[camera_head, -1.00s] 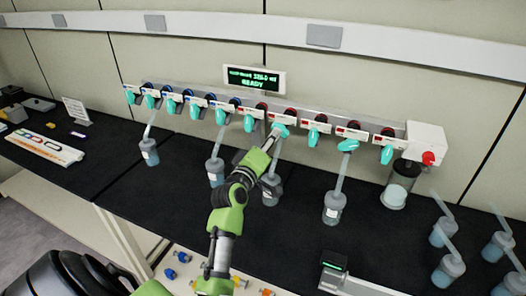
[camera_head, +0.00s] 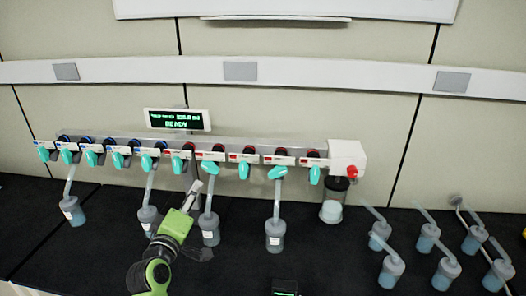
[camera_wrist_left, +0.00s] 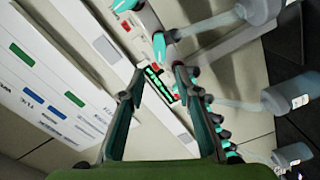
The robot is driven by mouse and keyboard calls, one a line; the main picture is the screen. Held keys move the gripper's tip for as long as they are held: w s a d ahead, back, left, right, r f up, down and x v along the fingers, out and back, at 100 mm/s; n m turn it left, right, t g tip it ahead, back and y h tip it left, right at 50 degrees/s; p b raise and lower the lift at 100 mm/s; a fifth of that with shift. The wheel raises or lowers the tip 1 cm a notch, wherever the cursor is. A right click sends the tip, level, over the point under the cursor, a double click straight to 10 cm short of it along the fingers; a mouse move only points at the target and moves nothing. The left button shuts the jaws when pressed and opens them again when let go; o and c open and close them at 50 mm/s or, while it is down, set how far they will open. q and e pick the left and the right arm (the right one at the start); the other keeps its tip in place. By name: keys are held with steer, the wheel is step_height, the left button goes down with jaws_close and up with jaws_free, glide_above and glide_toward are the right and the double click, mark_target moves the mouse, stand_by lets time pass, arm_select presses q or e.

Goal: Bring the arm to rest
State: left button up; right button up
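My left arm reaches up from the bottom of the head view. Its gripper (camera_head: 196,188) is in front of the manifold, below the teal valve handles and between two hanging flasks. The left wrist view shows the two dark fingers (camera_wrist_left: 158,82) apart, with nothing between them; the display and manifold lie beyond. The manifold (camera_head: 225,148) carries a row of teal-handled valves. Several flasks hang from it, including one (camera_head: 210,230) just right of the gripper and one (camera_head: 275,235) further right. My right gripper is not in view.
A display (camera_head: 178,120) reading READY stands above the manifold. A white unit with a red knob (camera_head: 352,171) sits at the manifold's right end, above a clear vessel (camera_head: 333,205). Several loose flasks (camera_head: 392,270) stand on the black bench at right.

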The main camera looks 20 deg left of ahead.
arm_select(q)
steer(key=s+d+f+m+g+h, duration=0.2)
steer(key=s+d+f+m+g, duration=0.1)
steer(key=s+d+f+m, duration=0.3)
steer(key=s+d+f+m+g+h, duration=0.3)
steer(key=s+d+f+m+g, duration=0.1)
steer(key=d+f, duration=0.45)
steer(key=s+d+f+m+g, duration=0.3)
steer(key=s+f+g, duration=0.1)
steer(key=s, duration=0.6)
steer(key=s+d+f+m+g, duration=0.25)
steer(key=s+f+m, duration=0.2)
steer(key=s, duration=0.55)
step_height(320, 180, down, 34)
steer(key=s+g+b, duration=0.2)
steer(key=b, duration=0.6)
steer(key=s+a+f+b, duration=0.1)
steer(key=s+f+b, duration=0.2)
steer(key=s+f, duration=0.5)
steer(key=s+a+f+g+y+b, duration=0.1)
steer(key=s+a+f+b, duration=0.1)
steer(key=s+f, duration=0.7)
step_height(320, 180, down, 6)
steer(key=shift+a+f+b, duration=0.15)
steer(key=shift+a+b, duration=0.1)
steer(key=shift+b, duration=0.5)
